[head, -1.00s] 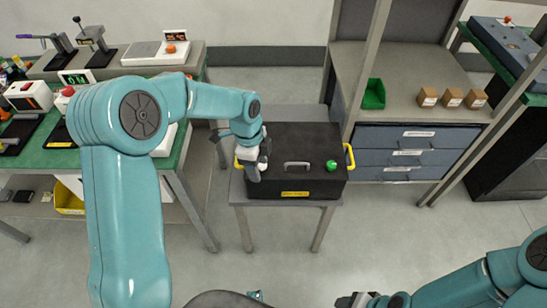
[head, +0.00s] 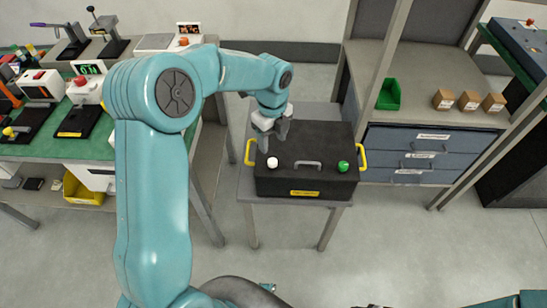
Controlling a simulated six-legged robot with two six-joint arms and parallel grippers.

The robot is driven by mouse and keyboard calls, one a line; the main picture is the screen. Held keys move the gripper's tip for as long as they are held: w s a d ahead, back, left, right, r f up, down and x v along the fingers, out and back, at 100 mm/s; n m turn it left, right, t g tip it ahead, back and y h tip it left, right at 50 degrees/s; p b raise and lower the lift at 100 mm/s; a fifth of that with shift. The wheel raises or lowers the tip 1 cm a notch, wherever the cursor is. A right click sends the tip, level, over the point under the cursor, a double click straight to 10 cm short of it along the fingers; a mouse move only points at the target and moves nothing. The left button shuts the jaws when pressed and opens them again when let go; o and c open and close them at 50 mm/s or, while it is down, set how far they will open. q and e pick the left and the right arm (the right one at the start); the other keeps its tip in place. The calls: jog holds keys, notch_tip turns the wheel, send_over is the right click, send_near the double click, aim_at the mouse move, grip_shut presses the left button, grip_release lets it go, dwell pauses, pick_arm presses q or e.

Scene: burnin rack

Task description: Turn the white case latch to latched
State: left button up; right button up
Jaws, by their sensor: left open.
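The black case (head: 330,150) lies closed on a small grey table, with a grey handle and yellow side grips. The white latch (head: 272,162) is a round knob at the left of its lid; I cannot tell its turn from here. A green knob (head: 343,166) sits at the right of the lid. My left gripper (head: 270,146) is open and empty, fingers pointing down, just behind and above the white latch, seemingly apart from it. My right arm shows only at the bottom right edge; its gripper is out of view.
A green bench (head: 98,148) with several devices stands at the left, with a yellow bin (head: 83,190) below. A shelf unit with blue drawers (head: 418,145), a green bin (head: 389,94) and cardboard boxes (head: 470,100) stands at the right. The floor in front is clear.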

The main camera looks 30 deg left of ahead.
aim_at(273, 161)
pick_arm(q)
notch_tip(273, 161, down, 9)
jog(key=shift+f, duration=0.1)
jog(key=c, duration=1.1)
